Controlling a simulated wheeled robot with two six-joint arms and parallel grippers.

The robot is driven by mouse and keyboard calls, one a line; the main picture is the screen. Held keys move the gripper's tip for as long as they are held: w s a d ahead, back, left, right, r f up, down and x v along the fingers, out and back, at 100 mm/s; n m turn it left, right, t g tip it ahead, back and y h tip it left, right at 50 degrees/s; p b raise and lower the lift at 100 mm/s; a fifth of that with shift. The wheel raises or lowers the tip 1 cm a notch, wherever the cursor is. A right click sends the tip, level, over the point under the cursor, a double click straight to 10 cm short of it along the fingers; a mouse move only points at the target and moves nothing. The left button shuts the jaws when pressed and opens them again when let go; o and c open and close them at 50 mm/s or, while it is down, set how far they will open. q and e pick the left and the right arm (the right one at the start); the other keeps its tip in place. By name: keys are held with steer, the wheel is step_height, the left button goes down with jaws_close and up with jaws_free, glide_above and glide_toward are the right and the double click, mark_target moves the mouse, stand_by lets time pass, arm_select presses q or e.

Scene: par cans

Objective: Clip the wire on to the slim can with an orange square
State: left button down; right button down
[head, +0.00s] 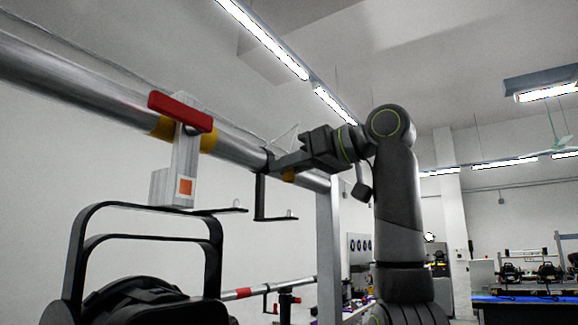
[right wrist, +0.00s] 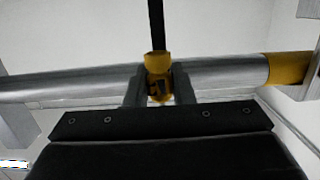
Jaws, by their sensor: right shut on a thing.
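My right gripper (head: 285,168) is at the pipe, to the right of the block. In the right wrist view its fingers (right wrist: 158,90) are closed around a small yellow piece (right wrist: 158,62), with a black strip rising behind it. A faint thin line (head: 285,134) above the pipe may be wire. My left gripper is out of view.
The metal pipe (head: 75,82) runs from upper left down to the right and also crosses the right wrist view (right wrist: 60,85). A black bracket (head: 261,198) hangs from it beside my gripper. A pale post (head: 327,250) stands below. The wall behind is bare.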

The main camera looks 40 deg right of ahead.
steer(key=shift+f+b, duration=1.4)
steer(key=shift+f, duration=0.25)
steer(key=shift+s+a+f+b, duration=0.1)
steer(key=shift+s+a+b, duration=0.6)
steer(key=shift+a, duration=1.4)
steer(key=shift+s+a+f+b, duration=0.1)
steer(key=shift+s+a+b, duration=0.2)
steer(key=shift+s+a, duration=1.25)
steer(key=shift+s+a+f+b, duration=0.1)
steer(key=shift+s+a+b, duration=0.3)
steer(key=shift+a, duration=2.2)
steer(key=shift+w, duration=0.1)
